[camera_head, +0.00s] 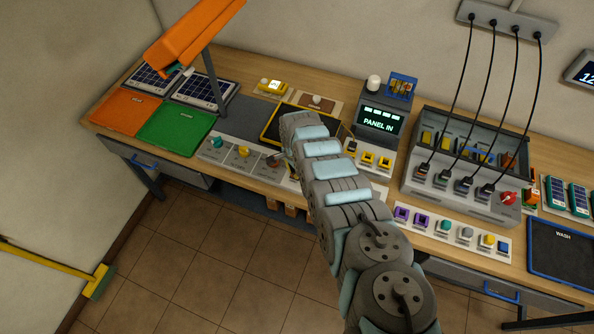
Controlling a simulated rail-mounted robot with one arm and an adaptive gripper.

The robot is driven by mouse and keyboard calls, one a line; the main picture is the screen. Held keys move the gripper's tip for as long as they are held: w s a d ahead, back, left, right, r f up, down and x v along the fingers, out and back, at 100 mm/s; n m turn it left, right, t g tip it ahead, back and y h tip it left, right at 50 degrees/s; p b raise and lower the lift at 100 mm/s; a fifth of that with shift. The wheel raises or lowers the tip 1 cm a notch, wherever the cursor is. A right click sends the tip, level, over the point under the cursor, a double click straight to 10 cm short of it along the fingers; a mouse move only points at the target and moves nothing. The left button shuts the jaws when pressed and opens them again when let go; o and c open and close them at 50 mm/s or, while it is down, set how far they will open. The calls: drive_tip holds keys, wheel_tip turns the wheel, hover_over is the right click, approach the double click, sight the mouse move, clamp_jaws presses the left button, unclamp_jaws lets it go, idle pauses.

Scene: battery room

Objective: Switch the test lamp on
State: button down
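An orange hooded lamp (195,32) on a dark post (210,80) stands over the solar panels at the upper left; I cannot tell for sure that it is the test lamp, or whether it is lit. A small teal and white part (180,71) shows under its hood. A white round knob or bulb (374,82) stands on top of the "PANEL IN" display unit. My arm reaches from the lower right up to the bench middle. Its end is over the area beside the yellow-edged dark tray. My gripper's fingers are hidden or too small to make out.
A wooden bench (250,70) runs along the wall. Orange (126,112) and green (175,128) mats lie further left. A grey charger unit (470,200) with several black cables stands right.

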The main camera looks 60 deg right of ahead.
drive_tip(key=shift+f, duration=0.35)
idle(0.3)
wheel_tip(320, 180, up, 7)
drive_tip(key=p, duration=0.7)
idle(0.4)
idle(0.4)
